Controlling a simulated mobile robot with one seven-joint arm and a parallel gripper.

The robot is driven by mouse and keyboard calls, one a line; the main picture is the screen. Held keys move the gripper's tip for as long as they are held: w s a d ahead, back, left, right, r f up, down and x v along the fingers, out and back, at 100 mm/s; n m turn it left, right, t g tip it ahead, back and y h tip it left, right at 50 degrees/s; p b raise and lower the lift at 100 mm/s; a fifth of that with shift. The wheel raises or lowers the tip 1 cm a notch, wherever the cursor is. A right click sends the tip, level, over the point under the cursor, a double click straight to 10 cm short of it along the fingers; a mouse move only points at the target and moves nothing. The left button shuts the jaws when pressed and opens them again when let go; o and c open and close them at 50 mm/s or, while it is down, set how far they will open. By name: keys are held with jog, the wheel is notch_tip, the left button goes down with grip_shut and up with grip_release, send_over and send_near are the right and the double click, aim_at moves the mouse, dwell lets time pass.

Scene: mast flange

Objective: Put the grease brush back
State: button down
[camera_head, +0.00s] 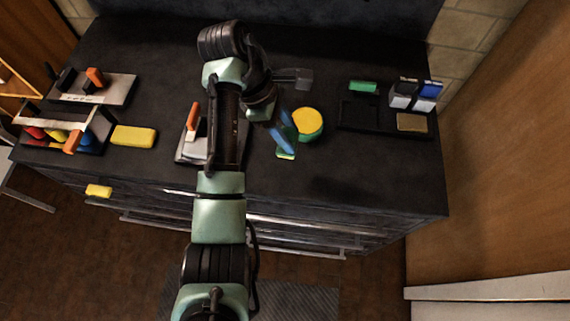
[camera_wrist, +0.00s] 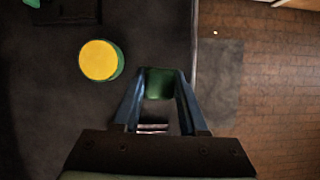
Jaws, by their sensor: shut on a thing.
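My gripper (camera_head: 279,137) is over the dark worktop (camera_head: 330,185), near its front edge, with its blue fingers pointing down. It is shut on a green thing (camera_head: 286,154), which also shows between the fingertips in the wrist view (camera_wrist: 159,84). This may be the grease brush; no bristles can be made out. A round tin (camera_head: 308,121), green with a yellow top, stands just right of the gripper, apart from it. In the wrist view the tin (camera_wrist: 101,60) is left of the fingers.
A dark tray (camera_head: 358,114) lies at the right, with a green block (camera_head: 363,87) behind it and a tan block (camera_head: 411,122) beside it. At the left are a rack (camera_head: 88,138) and a yellow block (camera_head: 134,135). Bare worktop lies right of the tin.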

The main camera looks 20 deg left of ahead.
jog(key=shift+a+n, duration=0.25)
jog(key=shift+n, duration=0.05)
jog(key=shift+a+f, duration=0.1)
jog(key=shift+f, duration=0.1)
notch_tip(320, 180, down, 5)
jog(key=b, duration=0.3)
jog(key=shift+f, duration=2.3)
jog(key=shift+f, duration=0.1)
jog(key=shift+c, duration=2.2)
grip_release()
jog(key=p+v, duration=0.4)
jog(key=v, duration=0.8)
